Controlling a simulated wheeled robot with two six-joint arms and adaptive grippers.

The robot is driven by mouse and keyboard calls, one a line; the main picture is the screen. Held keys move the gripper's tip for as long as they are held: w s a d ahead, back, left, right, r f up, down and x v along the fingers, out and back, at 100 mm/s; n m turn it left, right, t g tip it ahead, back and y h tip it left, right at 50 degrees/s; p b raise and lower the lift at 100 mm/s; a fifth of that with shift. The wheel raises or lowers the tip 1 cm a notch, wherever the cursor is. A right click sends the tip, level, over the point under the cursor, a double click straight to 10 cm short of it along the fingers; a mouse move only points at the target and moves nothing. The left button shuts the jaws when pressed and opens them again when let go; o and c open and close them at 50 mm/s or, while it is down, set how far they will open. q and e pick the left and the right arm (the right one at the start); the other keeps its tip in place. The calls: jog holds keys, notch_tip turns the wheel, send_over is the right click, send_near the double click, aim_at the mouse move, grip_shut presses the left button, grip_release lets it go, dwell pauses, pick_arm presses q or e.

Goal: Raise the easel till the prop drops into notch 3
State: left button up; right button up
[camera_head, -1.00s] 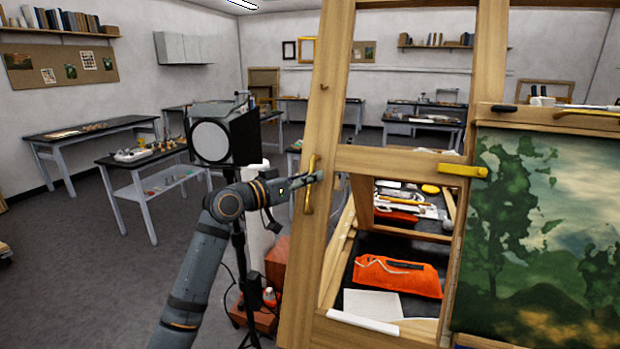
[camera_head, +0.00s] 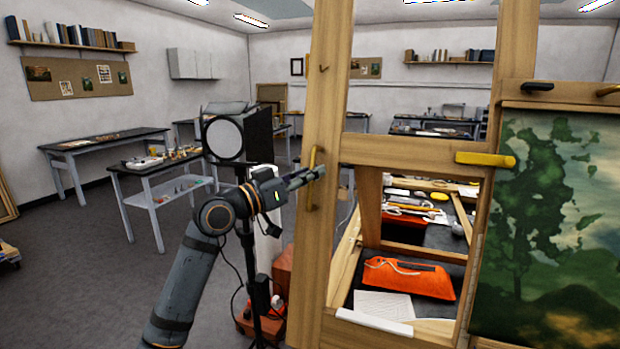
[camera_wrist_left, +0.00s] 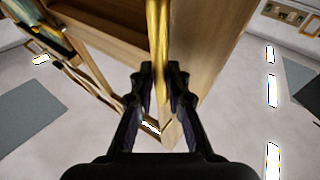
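The wooden easel frame (camera_head: 322,120) stands tilted at the right of the head view, with a painting (camera_head: 540,220) on it. A yellow brass handle (camera_head: 312,160) is fixed upright on its left post. My left gripper (camera_head: 312,175) reaches it from the left. In the left wrist view the handle (camera_wrist_left: 158,35) runs between the two fingertips (camera_wrist_left: 160,72), which are closed around it. A yellow latch-like piece (camera_head: 485,159) sits at the right end of the crossbar. I cannot make out the prop or the notches. My right gripper is not in view.
Behind the frame, an orange bag (camera_head: 408,279) and papers (camera_head: 384,304) lie on a dark surface. A black round-faced lamp (camera_head: 224,138) on a stand is close beside my left arm, with a red box (camera_head: 283,272) near its foot.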

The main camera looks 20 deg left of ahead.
pick_arm(q)
jog(key=shift+o, duration=1.2)
jog(key=shift+d+r, duration=0.1)
jog(key=shift+o, duration=0.6)
jog(key=shift+s, duration=0.1)
jog(key=shift+s+r, duration=0.15)
jog(key=shift+s, duration=0.1)
jog(key=shift+w, duration=0.1)
jog(key=v, duration=0.7)
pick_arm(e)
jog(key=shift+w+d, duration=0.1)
pick_arm(q)
jog(key=shift+c, duration=0.3)
